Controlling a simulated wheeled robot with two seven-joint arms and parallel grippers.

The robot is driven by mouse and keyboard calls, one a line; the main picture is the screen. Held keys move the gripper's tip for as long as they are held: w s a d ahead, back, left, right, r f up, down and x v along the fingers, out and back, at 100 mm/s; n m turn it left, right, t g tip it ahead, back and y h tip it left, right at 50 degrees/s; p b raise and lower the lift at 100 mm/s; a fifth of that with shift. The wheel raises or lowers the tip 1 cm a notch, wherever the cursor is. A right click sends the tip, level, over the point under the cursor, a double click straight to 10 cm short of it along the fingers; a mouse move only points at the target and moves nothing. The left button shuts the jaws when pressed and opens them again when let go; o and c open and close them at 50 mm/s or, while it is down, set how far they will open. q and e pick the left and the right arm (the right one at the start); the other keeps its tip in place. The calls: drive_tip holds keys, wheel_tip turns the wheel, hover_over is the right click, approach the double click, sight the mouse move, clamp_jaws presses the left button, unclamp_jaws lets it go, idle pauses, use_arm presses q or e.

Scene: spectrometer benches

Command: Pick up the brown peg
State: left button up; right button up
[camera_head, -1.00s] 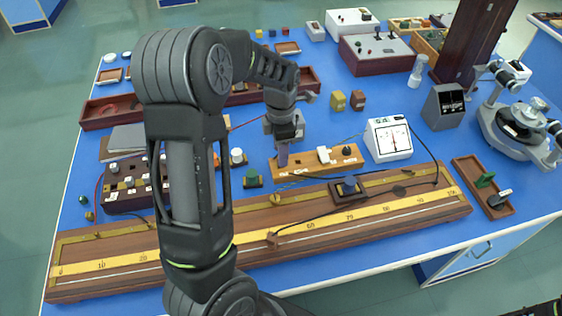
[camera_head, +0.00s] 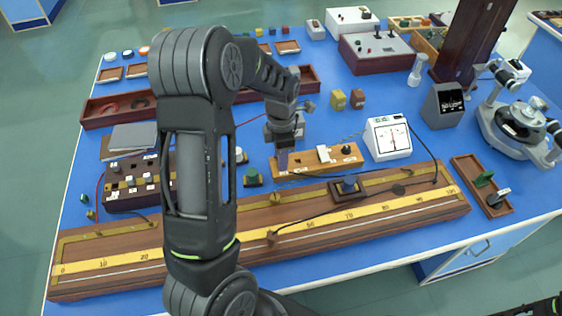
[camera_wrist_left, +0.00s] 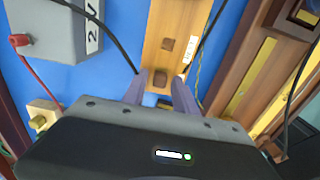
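My left gripper (camera_head: 282,165) points down at the left end of a long light-wood board (camera_head: 305,164). In the left wrist view its two purple-grey fingers (camera_wrist_left: 161,90) are apart. Between their tips, on the board (camera_wrist_left: 172,18), is a small square brown piece (camera_wrist_left: 161,77), which looks like the brown peg; contact is not clear. A similar brown square (camera_wrist_left: 167,44) is farther along the board. I cannot tell whether each square stands up or is a recess.
A metre bridge (camera_head: 330,226) with a jockey lies in front, with black wires running close by. A white meter (camera_head: 388,138) stands to the right. A grey 2 V box (camera_wrist_left: 62,27) stands beside the gripper.

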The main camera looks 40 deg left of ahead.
use_arm(q)
clamp_jaws()
drive_tip(key=shift+r, duration=0.1)
idle(0.4)
wheel_tip(320, 180, up, 10)
drive_tip(key=b, duration=0.1)
idle(0.4)
idle(0.5)
wheel_tip(320, 180, up, 3)
drive_tip(key=shift+f+p, duration=0.1)
drive_tip(key=shift+p, duration=1.15)
